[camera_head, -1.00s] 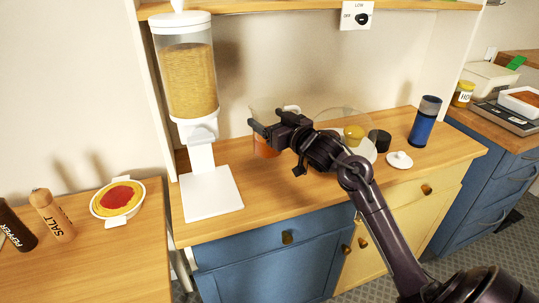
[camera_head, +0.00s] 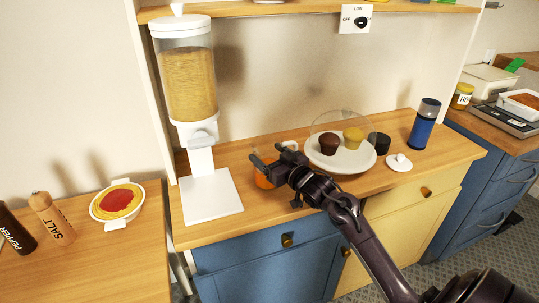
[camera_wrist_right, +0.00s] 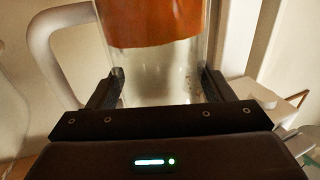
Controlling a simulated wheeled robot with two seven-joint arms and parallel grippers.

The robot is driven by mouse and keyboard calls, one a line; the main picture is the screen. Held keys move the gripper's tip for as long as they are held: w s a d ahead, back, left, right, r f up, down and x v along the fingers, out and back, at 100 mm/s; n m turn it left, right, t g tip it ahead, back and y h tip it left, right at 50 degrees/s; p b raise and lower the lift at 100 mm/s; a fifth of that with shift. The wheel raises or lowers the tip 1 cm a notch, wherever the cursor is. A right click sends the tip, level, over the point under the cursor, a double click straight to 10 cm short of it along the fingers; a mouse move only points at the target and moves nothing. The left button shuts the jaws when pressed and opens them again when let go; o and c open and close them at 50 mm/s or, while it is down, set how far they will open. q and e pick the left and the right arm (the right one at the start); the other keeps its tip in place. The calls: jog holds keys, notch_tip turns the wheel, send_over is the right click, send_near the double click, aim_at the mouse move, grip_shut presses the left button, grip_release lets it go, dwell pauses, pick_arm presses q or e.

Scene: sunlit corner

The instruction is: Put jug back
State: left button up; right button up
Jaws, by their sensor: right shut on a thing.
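The jug (camera_head: 264,181) is clear with orange contents and a pale handle. In the head view it is at the counter, right of the cereal dispenser's base, and mostly hidden behind my right gripper (camera_head: 268,166). In the right wrist view, the jug's clear wall (camera_wrist_right: 160,75) stands between the two fingers of my right gripper (camera_wrist_right: 158,92), with the orange part at the top and the handle at the left. The right gripper is shut on the jug. I cannot tell whether the jug's bottom touches the counter. My left gripper is not in view.
The cereal dispenser (camera_head: 190,75) stands left of the jug. To the right are a white plate (camera_head: 364,166) with two muffins and a clear dome, a dark cup (camera_head: 380,142), a white lid (camera_head: 399,163) and a blue flask (camera_head: 424,124). The counter (camera_head: 240,160) behind the jug is clear.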

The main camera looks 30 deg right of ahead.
jog(key=o, duration=1.4)
jog(key=shift+r, duration=0.15)
jog(key=shift+s, duration=0.3)
jog(key=s+b, duration=0.1)
jog(key=s, duration=1)
jog(key=shift+s+d, duration=0.25)
jog(key=shift+d, duration=0.2)
